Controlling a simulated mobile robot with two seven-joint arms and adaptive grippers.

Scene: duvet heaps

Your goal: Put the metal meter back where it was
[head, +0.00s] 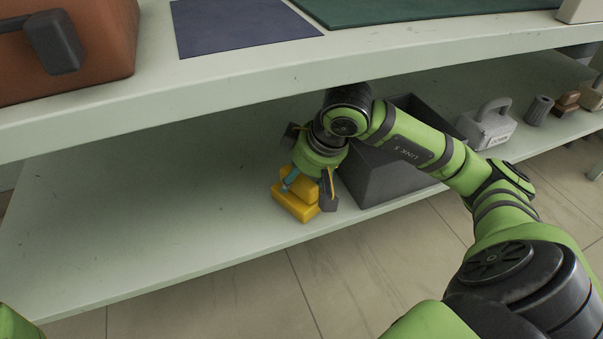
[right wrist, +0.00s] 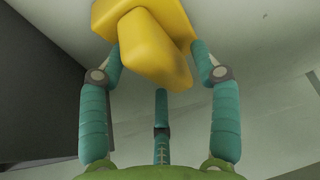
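I cannot tell for certain which object is the metal meter. A yellow blocky object (head: 296,210), with a wide lower block and a narrower upper part, sits on the lower shelf left of the grey bin. My right gripper (head: 311,188) reaches down over it. In the right wrist view the yellow object (right wrist: 150,35) lies between the teal fingertips of my right gripper (right wrist: 158,52); whether they press on it is unclear. A grey handled case (head: 487,127) with a small label stands farther right. Of my left arm only a green piece shows, at the lower left corner.
A dark grey open bin (head: 378,178) stands close beside my right gripper. The upper shelf (head: 215,85) hangs above the arm. A dark cup (head: 538,110) and brown items (head: 566,103) stand farther right. The lower shelf (head: 150,215) is clear on the left.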

